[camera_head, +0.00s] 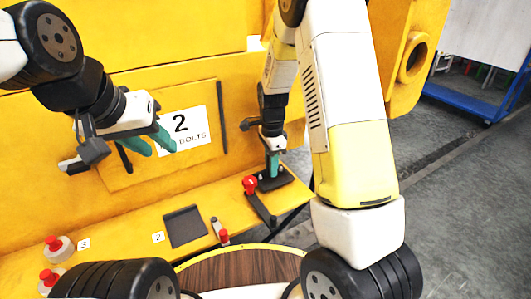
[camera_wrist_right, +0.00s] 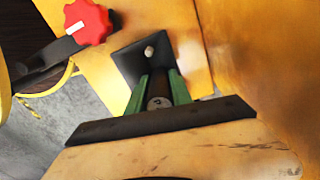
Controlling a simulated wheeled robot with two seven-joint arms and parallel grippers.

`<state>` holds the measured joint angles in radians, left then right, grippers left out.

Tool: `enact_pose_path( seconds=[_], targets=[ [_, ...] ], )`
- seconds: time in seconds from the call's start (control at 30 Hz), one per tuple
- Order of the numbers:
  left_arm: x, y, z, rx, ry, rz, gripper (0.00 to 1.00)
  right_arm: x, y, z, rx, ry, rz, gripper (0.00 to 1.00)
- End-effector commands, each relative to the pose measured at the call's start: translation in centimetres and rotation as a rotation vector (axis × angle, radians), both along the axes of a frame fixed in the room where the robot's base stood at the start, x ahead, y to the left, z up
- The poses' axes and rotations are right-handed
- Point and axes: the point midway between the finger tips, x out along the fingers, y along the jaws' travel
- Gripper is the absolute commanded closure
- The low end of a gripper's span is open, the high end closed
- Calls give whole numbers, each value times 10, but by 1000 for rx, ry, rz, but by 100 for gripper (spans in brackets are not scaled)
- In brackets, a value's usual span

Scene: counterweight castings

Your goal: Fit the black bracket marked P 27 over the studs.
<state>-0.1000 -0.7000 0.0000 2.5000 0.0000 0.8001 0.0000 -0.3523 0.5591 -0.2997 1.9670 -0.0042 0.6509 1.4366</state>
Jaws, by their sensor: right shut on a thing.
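A black bracket (camera_head: 284,179) with a flat plate lies at the right end of the yellow ledge. In the right wrist view its plate (camera_wrist_right: 130,62) shows a small pale round spot, a stud end or a hole. My right gripper (camera_head: 273,165) points down, shut on the bracket's dark upright part; its green fingers (camera_wrist_right: 160,90) stand either side of it. No P 27 marking is readable. Whether the plate sits flat on the ledge is unclear. My left gripper (camera_head: 149,142) is open and empty in front of the panel labelled 2 BOLTS.
A black lever with a red knob (camera_head: 250,184) is just left of the bracket. A dark square pad (camera_head: 186,227), a small red-ended item (camera_head: 223,237) and red-topped white containers (camera_head: 58,249) are along the ledge. The yellow wall (camera_head: 236,100) rises close behind.

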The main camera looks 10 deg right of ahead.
Motion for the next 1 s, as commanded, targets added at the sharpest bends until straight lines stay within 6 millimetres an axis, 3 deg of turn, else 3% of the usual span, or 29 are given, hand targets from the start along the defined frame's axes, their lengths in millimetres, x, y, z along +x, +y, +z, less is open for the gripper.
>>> enact_pose_path(
  seconds=[1.0],
  targets=[
    [0, 0, 0, 0, 0, 0, 64, 0, 0, -13, 0, -1, -1, 100]
  ],
)
